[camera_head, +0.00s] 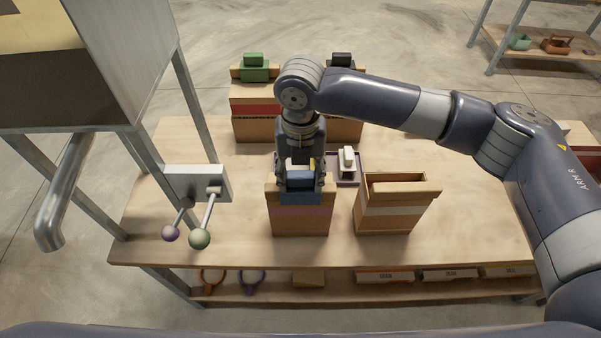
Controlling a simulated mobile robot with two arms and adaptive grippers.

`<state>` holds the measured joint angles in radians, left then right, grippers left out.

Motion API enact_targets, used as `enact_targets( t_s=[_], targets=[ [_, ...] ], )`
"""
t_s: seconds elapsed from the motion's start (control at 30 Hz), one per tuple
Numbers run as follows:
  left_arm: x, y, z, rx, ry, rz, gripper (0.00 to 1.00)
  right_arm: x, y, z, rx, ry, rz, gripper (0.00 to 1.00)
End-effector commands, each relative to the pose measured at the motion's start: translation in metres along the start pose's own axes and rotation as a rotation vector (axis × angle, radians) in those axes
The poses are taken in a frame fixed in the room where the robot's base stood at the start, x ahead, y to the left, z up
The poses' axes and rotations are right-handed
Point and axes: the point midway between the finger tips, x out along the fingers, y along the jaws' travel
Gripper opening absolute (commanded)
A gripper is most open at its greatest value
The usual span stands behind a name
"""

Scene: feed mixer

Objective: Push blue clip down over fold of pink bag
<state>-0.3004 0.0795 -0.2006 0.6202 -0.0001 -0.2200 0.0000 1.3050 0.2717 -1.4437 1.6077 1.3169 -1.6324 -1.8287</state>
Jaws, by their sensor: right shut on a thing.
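The blue clip (299,186) sits at the top of a brown paper bag (300,223) with a faint pink band, which stands upright near the front middle of the table. My right gripper (300,183) points straight down over this bag, with its fingers shut on the blue clip. The clip's lower part overlaps the front of the bag's top. The fingers hide parts of the clip and the fold, so I cannot tell how deep the clip sits. My left gripper is not in view.
An open-topped brown bag (388,216) with a pale band stands close to the right. Behind are a red-banded bag with a green clip (256,70) and another bag with a black clip (342,62). A small tray (345,182) holds a white object. Mixer levers (200,238) stand left.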

Motion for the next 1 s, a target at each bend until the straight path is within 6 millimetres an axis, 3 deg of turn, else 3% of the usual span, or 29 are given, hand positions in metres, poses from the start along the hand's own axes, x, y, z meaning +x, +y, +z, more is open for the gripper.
enact_targets(
  t_s=[0.27,0.3,0.37,1.0],
  targets=[
    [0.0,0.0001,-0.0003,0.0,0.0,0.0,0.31,-0.0002,0.0001,-0.0001,0.0,0.0,0.0,0.33],
    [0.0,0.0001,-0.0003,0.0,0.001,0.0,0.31,-0.0002,0.0001,-0.0001,0.0,0.0,0.0,0.58],
    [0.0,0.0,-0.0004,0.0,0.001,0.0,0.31,-0.0002,0.0001,-0.0001,0.0,0.0,0.0,0.72],
    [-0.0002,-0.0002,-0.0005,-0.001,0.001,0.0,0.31,-0.0003,0.0,0.0,0.0,0.0,0.0,0.73]
  ],
)
